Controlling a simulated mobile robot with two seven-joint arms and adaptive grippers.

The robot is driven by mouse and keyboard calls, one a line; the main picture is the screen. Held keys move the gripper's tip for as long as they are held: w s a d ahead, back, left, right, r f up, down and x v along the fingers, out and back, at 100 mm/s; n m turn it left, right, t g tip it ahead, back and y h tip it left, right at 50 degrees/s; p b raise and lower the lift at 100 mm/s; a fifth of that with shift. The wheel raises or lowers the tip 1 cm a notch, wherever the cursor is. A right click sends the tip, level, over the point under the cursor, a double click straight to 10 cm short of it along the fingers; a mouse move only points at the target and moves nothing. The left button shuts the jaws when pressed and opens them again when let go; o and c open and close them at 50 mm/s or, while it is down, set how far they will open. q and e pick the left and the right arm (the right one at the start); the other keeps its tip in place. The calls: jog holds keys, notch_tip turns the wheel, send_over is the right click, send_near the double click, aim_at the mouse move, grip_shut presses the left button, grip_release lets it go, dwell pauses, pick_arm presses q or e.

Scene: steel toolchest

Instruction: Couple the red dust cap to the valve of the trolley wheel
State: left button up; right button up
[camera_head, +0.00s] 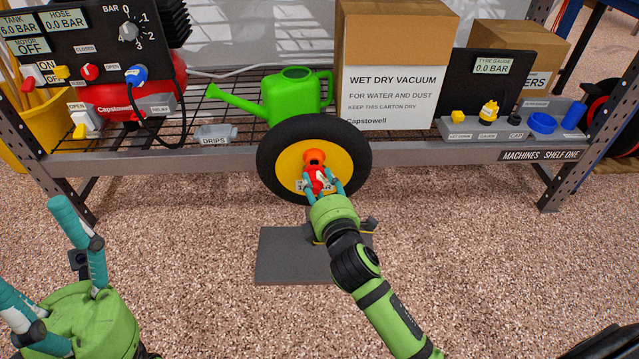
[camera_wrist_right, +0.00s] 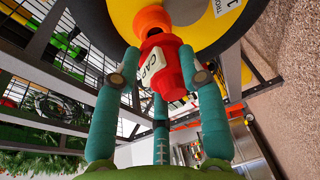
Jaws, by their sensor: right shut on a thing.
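The trolley wheel (camera_head: 270,163) has a black tyre and yellow hub and stands upright before the shelf. An orange part (camera_head: 314,157) sits at its centre; it also shows in the right wrist view (camera_wrist_right: 152,20). My right gripper (camera_head: 322,186) is shut on the red dust cap (camera_head: 315,178), labelled CAP in the right wrist view (camera_wrist_right: 174,72). The cap is directly in front of the orange part; I cannot tell if they touch. I cannot make out the valve behind it. My left gripper (camera_head: 42,250) is open and empty at lower left, away from the wheel.
A grey plate (camera_head: 282,262) lies on the floor below the wheel. The shelf's front rail (camera_head: 430,155) runs behind the wheel. On the shelf are a red compressor (camera_head: 120,100), a green watering can (camera_head: 292,92), a vacuum carton (camera_head: 395,60) and a gauge stand (camera_head: 468,130).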

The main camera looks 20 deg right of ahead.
aim_at(322, 182)
jog(key=shift+p, duration=0.3)
jog(key=shift+w+d+p, duration=0.15)
jog(key=shift+w+d, duration=0.1)
jog(key=shift+w, duration=0.5)
jog(key=shift+w+d+p, duration=0.15)
jog(key=shift+w+d, duration=0.05)
jog(key=shift+w, duration=0.5)
jog(key=o, duration=1.3)
jog(key=shift+o, duration=0.2)
jog(key=shift+s, duration=0.1)
jog(key=s+r, duration=0.1)
jog(key=s, duration=1)
jog(key=shift+s+a, duration=0.35)
jog(key=shift+r, duration=0.15)
